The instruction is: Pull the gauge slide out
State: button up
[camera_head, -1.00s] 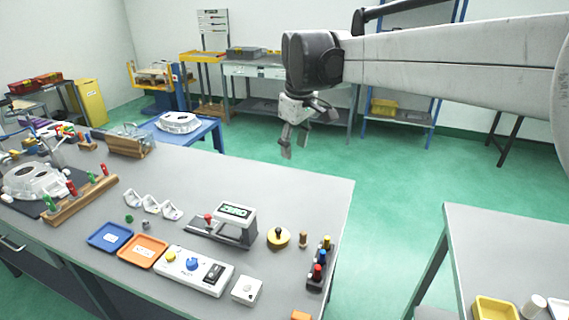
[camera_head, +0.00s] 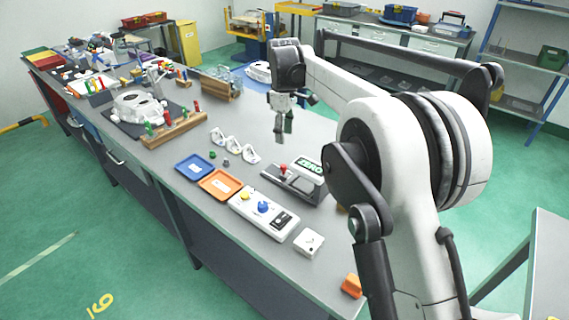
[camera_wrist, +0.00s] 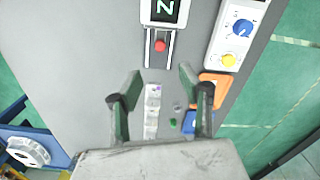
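The gauge (camera_head: 303,183) is a dark grey base with a white-framed display reading "ZERO", on the grey bench in the head view. Its slide has a red knob (camera_head: 283,168) at the left end of the base. In the wrist view the red knob (camera_wrist: 160,45) sits in a dark track just below the display (camera_wrist: 161,10). My gripper (camera_head: 284,128) is above the bench, behind the gauge in the head view. In the wrist view my gripper (camera_wrist: 160,82) is open and empty, its two fingers spread either side of the knob's line, apart from it.
A white control box (camera_head: 263,213) with yellow and blue knobs stands in front of the gauge, beside orange (camera_head: 221,197) and blue (camera_head: 195,181) trays. White brackets (camera_head: 234,145) lie left of the gauge. A wooden rack (camera_head: 172,142) stands farther left.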

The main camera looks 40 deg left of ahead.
aim_at(284, 165)
notch_tip(284, 165, down, 13)
jog(key=shift+r+p, duration=0.2)
jog(key=shift+p, duration=0.1)
grip_shut()
dwell(0.3)
